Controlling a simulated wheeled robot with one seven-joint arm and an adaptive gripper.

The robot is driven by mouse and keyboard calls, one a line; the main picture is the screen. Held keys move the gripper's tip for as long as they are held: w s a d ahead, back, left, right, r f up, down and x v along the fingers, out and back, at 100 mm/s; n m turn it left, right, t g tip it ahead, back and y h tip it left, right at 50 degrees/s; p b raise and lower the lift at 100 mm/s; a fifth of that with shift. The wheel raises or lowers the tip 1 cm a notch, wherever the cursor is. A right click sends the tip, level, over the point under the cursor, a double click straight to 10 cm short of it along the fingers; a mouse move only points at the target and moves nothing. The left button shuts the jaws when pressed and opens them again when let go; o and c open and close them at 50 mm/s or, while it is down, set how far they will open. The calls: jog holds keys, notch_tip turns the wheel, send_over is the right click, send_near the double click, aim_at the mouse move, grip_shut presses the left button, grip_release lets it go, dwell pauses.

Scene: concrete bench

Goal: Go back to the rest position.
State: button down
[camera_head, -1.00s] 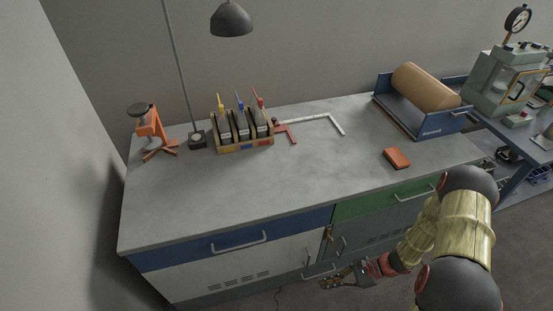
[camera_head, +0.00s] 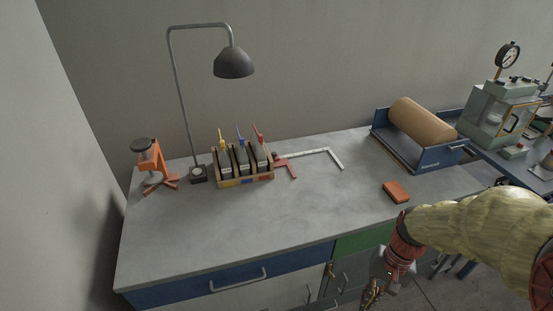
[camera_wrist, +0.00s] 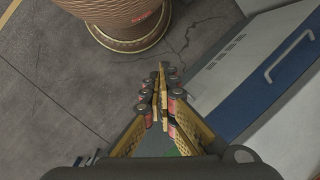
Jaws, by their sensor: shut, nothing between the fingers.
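My gripper (camera_head: 371,293) is at the lower right of the head view, in front of the bench's front edge and lower than its top. In the wrist view my gripper (camera_wrist: 161,92) points down toward the floor, its fingertips together with nothing between them. The concrete bench top (camera_head: 290,225) is left of and above the gripper in the head view. The blue drawer front (camera_wrist: 262,98) and its handle show at the right of the wrist view, apart from the fingers.
Cracked floor (camera_wrist: 60,100) lies below.

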jog(key=s+a+r+n+t, duration=0.1)
jog(key=r+t, duration=0.1)
jog(key=r, duration=0.5)
jog(key=s+a+r+n+t+h, duration=0.1)
jog(key=a+r+n+t, duration=0.1)
jog(key=r, duration=0.5)
jog(key=s+a+r+n+t+h+p, duration=0.1)
jog(key=r+t, duration=0.2)
jog(key=r, duration=0.4)
jog(key=shift+s+a+r+n, duration=0.25)
jog(key=shift+s+n, duration=0.1)
jog(key=shift+n, duration=0.05)
